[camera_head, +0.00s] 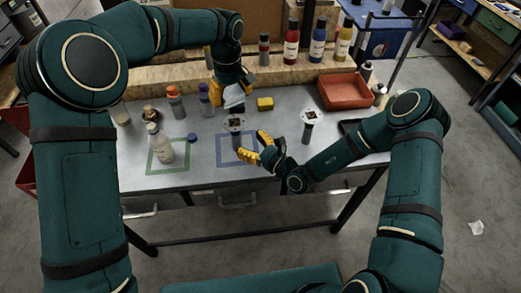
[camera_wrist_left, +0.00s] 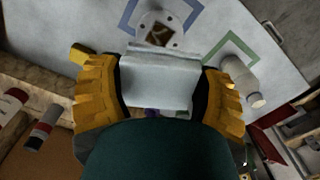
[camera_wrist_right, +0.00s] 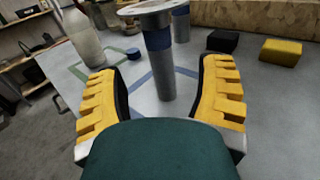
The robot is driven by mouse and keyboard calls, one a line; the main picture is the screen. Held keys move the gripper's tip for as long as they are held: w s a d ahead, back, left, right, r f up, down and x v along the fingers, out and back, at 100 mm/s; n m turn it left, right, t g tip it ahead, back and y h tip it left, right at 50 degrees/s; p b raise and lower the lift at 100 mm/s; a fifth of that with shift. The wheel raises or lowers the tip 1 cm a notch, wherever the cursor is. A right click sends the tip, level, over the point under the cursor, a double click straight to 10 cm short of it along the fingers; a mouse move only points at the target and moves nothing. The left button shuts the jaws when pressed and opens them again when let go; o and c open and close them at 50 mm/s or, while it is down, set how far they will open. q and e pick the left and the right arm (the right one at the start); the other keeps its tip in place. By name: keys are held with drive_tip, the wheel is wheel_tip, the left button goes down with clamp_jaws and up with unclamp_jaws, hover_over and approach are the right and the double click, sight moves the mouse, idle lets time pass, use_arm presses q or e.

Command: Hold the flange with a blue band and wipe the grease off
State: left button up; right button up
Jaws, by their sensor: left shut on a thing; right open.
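A flange (camera_head: 234,123) stands upright on the table inside the blue square, a round plate on a grey stem. In the right wrist view its stem (camera_wrist_right: 164,80) carries a dark blue band near the top. A brown patch shows on the plate in the left wrist view (camera_wrist_left: 158,33). My left gripper (camera_head: 233,89) is shut on a white cloth (camera_wrist_left: 158,82), above and behind the flange. My right gripper (camera_head: 256,147) is open, its fingers pointing at the stem from the right. The stem shows between the fingers, apparently beyond the tips. A second flange (camera_head: 309,116) stands farther right.
A white bottle (camera_head: 160,143) stands in the green square, with a blue cap (camera_head: 192,138) beside it. Smaller bottles (camera_head: 175,102) stand at the back left. A yellow block (camera_head: 265,104) and a red bin (camera_head: 345,91) are at the back. The front right tabletop is mostly clear.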

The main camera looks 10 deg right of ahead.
sight(239, 135)
drive_tip(key=shift+x, duration=3.2)
drive_tip(key=shift+c, duration=0.2)
clamp_jaws()
